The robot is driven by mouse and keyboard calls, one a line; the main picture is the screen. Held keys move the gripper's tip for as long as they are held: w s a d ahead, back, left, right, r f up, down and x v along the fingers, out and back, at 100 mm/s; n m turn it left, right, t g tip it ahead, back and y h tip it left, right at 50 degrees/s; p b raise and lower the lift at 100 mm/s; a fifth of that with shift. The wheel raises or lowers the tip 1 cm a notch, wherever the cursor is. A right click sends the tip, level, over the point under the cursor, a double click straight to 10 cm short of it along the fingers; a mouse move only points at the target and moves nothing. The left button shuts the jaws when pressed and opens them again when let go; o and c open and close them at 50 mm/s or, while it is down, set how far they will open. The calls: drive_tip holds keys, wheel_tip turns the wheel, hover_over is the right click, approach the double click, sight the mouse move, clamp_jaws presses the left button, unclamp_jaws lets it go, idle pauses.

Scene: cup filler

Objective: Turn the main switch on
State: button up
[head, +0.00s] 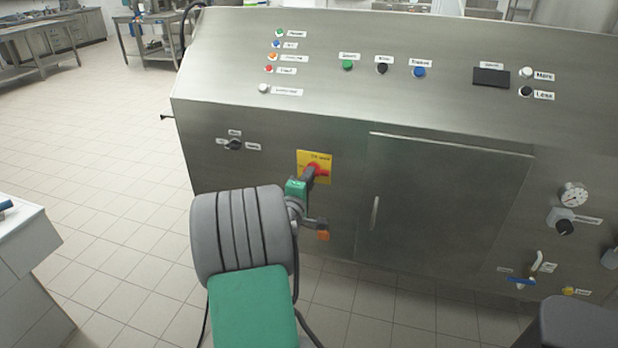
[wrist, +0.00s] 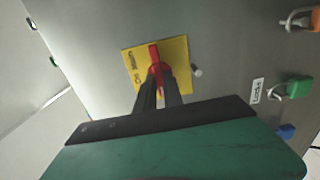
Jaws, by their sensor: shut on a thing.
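The main switch is a red rotary handle (head: 317,170) on a yellow plate (head: 322,159) on the machine's steel front. In the wrist view the red handle (wrist: 155,60) stands in the middle of its yellow plate (wrist: 178,51), which is lettered "On" and "Main". My gripper (head: 309,174) reaches the switch from the front. In the wrist view its two dark fingers (wrist: 159,83) are shut on the red handle, one on each side. The fingers hide the lower part of the handle.
A black selector knob (head: 233,144) is left of the switch, and a closed cabinet door (head: 440,205) with a handle is right of it. Coloured buttons line the sloped panel above. In the wrist view a green padlock (wrist: 292,88) hangs by a "Locks" label.

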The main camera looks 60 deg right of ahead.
drive_tip(key=shift+f+m+b, duration=0.1)
drive_tip(key=shift+m+b, duration=0.2)
drive_tip(key=shift+b, duration=0.05)
clamp_jaws()
drive_tip(key=m+b, duration=1.7)
drive_tip(key=b, duration=0.2)
drive_tip(key=shift+b, duration=0.35)
drive_tip(key=shift+m, duration=0.3)
drive_tip(key=o, duration=0.7)
unclamp_jaws()
